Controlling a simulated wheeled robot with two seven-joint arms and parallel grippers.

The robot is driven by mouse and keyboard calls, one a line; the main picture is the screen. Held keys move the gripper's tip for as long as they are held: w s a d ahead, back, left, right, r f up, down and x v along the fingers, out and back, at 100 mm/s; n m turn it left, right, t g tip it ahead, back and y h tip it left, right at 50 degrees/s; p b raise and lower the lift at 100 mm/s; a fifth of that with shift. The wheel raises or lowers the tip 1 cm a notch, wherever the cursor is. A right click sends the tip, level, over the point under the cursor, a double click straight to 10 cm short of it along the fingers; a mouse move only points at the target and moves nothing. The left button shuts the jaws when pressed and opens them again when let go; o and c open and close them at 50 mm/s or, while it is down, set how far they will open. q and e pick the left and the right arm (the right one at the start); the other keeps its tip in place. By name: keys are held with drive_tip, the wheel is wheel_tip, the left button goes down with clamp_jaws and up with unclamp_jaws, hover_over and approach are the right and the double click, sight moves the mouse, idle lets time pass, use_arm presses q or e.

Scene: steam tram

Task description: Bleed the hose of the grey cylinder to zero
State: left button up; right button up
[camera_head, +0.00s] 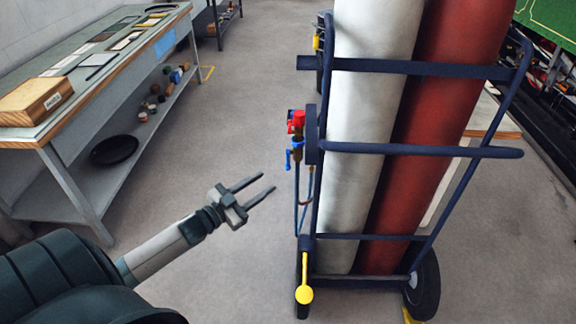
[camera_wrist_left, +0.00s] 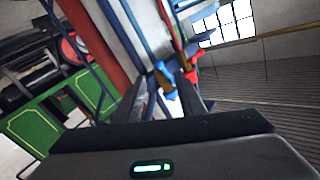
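The grey cylinder (camera_head: 362,140) stands tilted on a dark blue cart, beside a red cylinder (camera_head: 440,130). On the cart's left side is a fitting with a red handle (camera_head: 298,120) and a blue lever (camera_head: 289,158) below it. Thin hoses (camera_head: 309,190) hang below this fitting. My left gripper (camera_head: 268,182) is open and empty, left of the hoses and below the blue lever, apart from both. In the left wrist view the blue lever (camera_wrist_left: 165,82) and red handle (camera_wrist_left: 192,66) show beyond and between the open fingers. My right gripper is not in view.
The cart (camera_head: 420,150) has wheels and a yellow-ended lever (camera_head: 304,293) low at its front left. A workbench (camera_head: 100,75) with a wooden box (camera_head: 34,100) stands at the left. The floor between bench and cart is clear.

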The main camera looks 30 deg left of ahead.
sight(288, 167)
use_arm(q)
drive_tip(key=p+x, duration=0.2)
drive_tip(key=x, duration=0.9)
drive_tip(key=shift+w, duration=0.25)
clamp_jaws()
drive_tip(key=shift+f, duration=0.1)
